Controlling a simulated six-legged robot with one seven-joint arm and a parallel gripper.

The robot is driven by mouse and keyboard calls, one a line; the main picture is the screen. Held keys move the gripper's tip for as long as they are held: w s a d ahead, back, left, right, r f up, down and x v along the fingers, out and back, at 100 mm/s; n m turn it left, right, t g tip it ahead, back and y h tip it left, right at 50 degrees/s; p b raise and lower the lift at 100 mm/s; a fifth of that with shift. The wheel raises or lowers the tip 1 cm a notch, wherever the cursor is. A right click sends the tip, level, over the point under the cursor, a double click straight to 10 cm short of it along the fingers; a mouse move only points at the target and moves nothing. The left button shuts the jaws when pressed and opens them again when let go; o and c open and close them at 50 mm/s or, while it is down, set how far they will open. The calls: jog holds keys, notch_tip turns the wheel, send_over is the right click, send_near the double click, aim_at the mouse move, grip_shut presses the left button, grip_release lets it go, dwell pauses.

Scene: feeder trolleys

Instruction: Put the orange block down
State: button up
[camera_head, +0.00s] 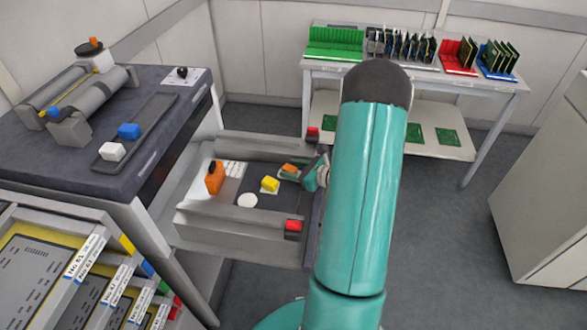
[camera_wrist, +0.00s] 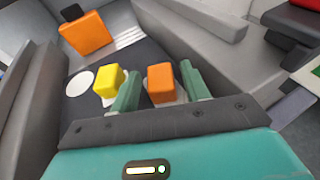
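The small orange block (camera_wrist: 160,85) lies between the two green fingers of my gripper (camera_wrist: 158,88) in the wrist view. A narrow gap shows on each side of it, so my gripper looks open around it. White shows at the block's foot, over the dark tray floor. In the head view the orange block (camera_head: 289,168) is at the right part of the tray, beside my gripper (camera_head: 300,173), partly hidden by it. A yellow block (camera_wrist: 109,84) stands just left of it, also seen in the head view (camera_head: 270,184).
The grey-walled tray (camera_head: 240,216) also holds a larger orange item (camera_head: 214,180) with a black top and a white disc (camera_head: 247,200). Red pieces (camera_head: 293,226) sit at the wall ends. A dark bench (camera_head: 70,165) stands left, a rack table (camera_head: 430,75) behind.

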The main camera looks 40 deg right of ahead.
jog(key=shift+r, duration=0.1)
jog(key=shift+s+d+r, duration=0.1)
jog(key=shift+s+r, duration=0.05)
jog(key=shift+s, duration=0.05)
jog(key=v, duration=1.2)
jog(key=w+a+r+n+g+y, duration=0.2)
jog(key=a+r+n+g, duration=0.35)
jog(key=a, duration=0.55)
jog(key=w+a+r+n+g+y, duration=0.25)
jog(key=a+r+n, duration=0.35)
jog(key=a+n, duration=0.4)
jog(key=s+a+r+n+h, duration=0.8)
jog(key=a+r+n, duration=0.3)
jog(key=n, duration=0.6)
jog(key=s+a, duration=0.1)
jog(key=a, duration=0.1)
jog(key=shift+s+a+g, duration=0.3)
jog(key=shift+s, duration=0.05)
jog(key=shift+r+n, duration=0.1)
jog(key=shift+n, duration=0.15)
